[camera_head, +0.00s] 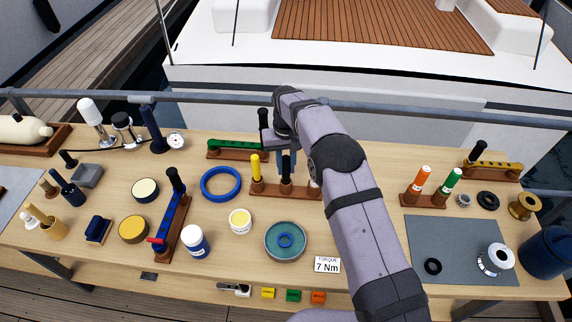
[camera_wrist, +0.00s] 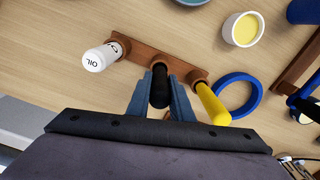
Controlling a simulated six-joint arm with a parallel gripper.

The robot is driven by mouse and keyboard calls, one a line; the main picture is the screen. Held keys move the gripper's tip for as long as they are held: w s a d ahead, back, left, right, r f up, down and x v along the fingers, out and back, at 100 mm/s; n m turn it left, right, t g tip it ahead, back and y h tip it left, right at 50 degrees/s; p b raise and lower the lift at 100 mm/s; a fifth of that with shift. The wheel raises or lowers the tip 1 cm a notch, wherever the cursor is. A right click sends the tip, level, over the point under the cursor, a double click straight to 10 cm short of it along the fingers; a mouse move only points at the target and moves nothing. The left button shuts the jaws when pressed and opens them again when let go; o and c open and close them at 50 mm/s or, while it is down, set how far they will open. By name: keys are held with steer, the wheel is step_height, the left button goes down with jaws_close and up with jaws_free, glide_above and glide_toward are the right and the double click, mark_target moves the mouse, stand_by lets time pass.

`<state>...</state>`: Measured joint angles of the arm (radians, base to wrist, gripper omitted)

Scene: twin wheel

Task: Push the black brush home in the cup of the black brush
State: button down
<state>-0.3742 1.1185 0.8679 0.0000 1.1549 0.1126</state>
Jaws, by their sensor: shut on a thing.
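The black brush (camera_wrist: 159,88) stands between the blue-grey fingers of my gripper (camera_wrist: 160,80), which is shut on it in the wrist view. The black brush (camera_head: 286,170) also shows in the head view, over the middle of a brown wooden rack (camera_head: 268,190), with my gripper (camera_head: 287,158) around its upper part. Its lower end meets the dark cup (camera_head: 286,188) on the rack; I cannot tell how deep it sits. A yellow brush (camera_head: 256,167) stands in the rack beside it. A white piece marked OIL (camera_wrist: 98,58) is at the rack's other end, hidden by my arm in the head view.
A blue ring (camera_head: 221,184) lies left of the rack. A green-topped rack (camera_head: 237,147) stands behind. A pale yellow tub (camera_head: 240,221) and a teal dish (camera_head: 286,242) sit in front. My forearm covers the bench right of the rack.

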mark_target(286, 157)
steer(key=shift+f, duration=0.35)
steer(key=c, duration=1.5)
jaws_free()
steer(key=shift+r, duration=0.1)
steer(key=shift+r+b, duration=1.65)
steer(key=shift+r, duration=2)
